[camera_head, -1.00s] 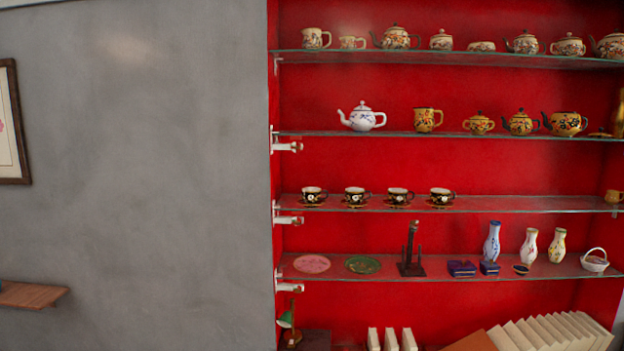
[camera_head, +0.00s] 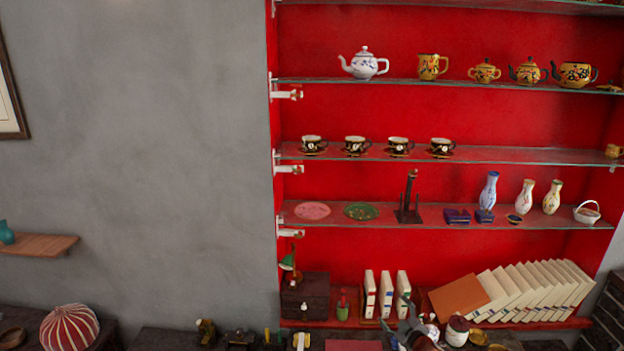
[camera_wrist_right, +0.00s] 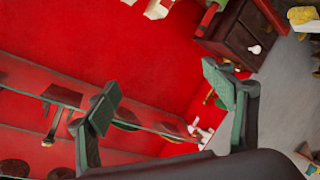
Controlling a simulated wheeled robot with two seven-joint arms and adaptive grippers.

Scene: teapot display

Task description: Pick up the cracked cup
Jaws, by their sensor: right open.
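Several dark cups with gold trim and a pale flower stand on saucers in a row on a glass shelf, among them the leftmost cup (camera_head: 312,143), the second (camera_head: 355,145), the third (camera_head: 399,145) and the rightmost (camera_head: 442,147). I cannot tell a crack on any of them at this size. My right gripper (camera_wrist_right: 165,92) is open and empty in the right wrist view, its two green-grey pads apart in front of the red backing. In the head view only a small grey part of it seems to show at the bottom, well below the cups. My left gripper is not in view.
Above the cups is a shelf with a white teapot (camera_head: 364,64) and yellow pots. Below are a pink plate (camera_head: 312,210), a green plate (camera_head: 361,211), a dark stand (camera_head: 409,199) and vases. Lower still are leaning books (camera_head: 540,288) and a dark box (camera_head: 305,296).

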